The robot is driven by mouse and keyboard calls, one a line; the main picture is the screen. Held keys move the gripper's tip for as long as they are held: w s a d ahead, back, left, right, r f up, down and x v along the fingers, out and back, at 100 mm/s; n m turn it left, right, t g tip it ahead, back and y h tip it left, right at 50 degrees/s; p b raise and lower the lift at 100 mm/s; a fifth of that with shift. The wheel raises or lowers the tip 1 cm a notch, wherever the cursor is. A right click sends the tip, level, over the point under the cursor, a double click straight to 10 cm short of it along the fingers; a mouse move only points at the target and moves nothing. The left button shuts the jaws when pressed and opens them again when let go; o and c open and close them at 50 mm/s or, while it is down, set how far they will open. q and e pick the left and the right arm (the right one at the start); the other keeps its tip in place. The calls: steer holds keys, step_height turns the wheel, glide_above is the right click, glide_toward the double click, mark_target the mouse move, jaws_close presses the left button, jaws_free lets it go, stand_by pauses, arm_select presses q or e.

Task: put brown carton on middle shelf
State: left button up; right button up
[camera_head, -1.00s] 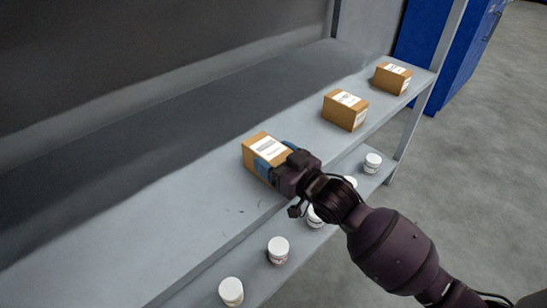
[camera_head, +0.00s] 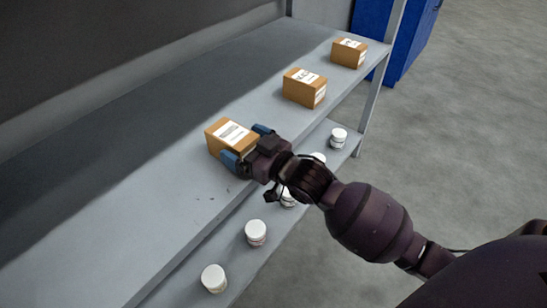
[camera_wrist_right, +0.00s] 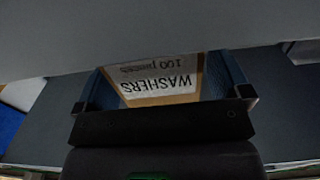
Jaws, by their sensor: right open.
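A brown carton (camera_head: 222,133) with a white label sits on the grey shelf (camera_head: 150,205), nearest my right gripper. Its label in the right wrist view (camera_wrist_right: 155,75) reads "WASHERS 100 pieces". My right gripper (camera_head: 246,143) is open, with its blue fingers on either side of the carton's near end. In the wrist view the carton shows between the two fingers (camera_wrist_right: 155,90). Two more brown cartons, a middle one (camera_head: 304,92) and a far one (camera_head: 348,56), stand further along the same shelf. My left gripper is out of view.
Several white-lidded jars, such as this one (camera_head: 256,233), stand on the lower shelf. A shelf post (camera_head: 371,110) rises at the right end, with a blue cabinet (camera_head: 408,45) behind it. The upper shelf's left part is clear.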

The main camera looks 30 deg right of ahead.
arm_select(q)
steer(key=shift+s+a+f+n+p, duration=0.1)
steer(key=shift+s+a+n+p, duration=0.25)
steer(key=shift+p, duration=0.55)
arm_select(e)
steer(key=v, duration=1)
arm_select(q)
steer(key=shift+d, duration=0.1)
arm_select(e)
steer(key=shift+s+r, duration=0.1)
